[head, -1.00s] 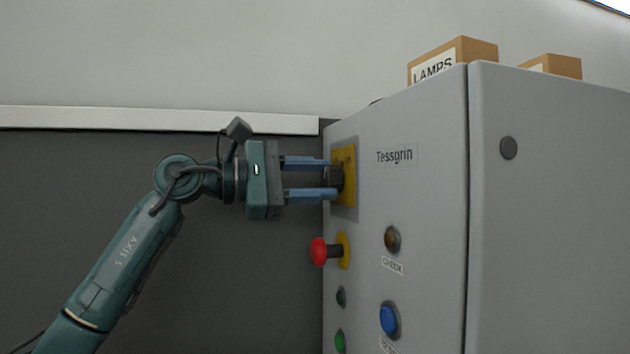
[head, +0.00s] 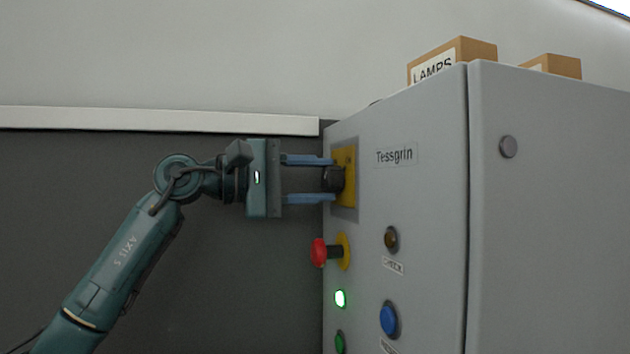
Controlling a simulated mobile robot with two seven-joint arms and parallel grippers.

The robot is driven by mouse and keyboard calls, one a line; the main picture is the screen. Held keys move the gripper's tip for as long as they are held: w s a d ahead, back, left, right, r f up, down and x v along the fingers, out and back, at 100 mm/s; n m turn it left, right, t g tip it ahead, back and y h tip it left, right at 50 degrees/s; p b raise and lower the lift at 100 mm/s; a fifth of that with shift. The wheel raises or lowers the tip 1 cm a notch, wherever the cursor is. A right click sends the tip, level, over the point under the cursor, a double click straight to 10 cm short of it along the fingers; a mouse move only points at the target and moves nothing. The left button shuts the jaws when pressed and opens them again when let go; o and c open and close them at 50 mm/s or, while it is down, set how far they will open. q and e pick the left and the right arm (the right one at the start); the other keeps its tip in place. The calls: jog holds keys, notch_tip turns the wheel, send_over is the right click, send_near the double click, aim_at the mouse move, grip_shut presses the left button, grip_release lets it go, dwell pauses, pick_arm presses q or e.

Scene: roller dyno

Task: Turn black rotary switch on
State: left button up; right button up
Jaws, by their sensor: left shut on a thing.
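The black rotary switch (head: 335,179) sits on a yellow plate (head: 349,163) at the upper left of the grey cabinet's front. My left gripper (head: 331,179) reaches in from the left. Its two blue fingers lie above and below the switch knob, and it is shut on the knob. The fingers do not hide the middle of the knob, but its exact pointing is hard to read from this side. My right gripper is not in view.
Below the switch are a red mushroom button (head: 319,252), a green button (head: 340,342), an amber button (head: 391,239) marked CHECK and a blue button (head: 389,320). A LAMPS box (head: 480,50) stands on the cabinet (head: 430,200). Space left of the panel is free.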

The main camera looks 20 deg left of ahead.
pick_arm(q)
jog(key=o, duration=1)
jog(key=shift+s+a+f, duration=0.1)
jog(key=shift+s+a, duration=0.2)
jog(key=shift+a, duration=0.2)
jog(key=b+v, duration=0.3)
jog(key=v, duration=0.9)
jog(key=shift+s, duration=0.1)
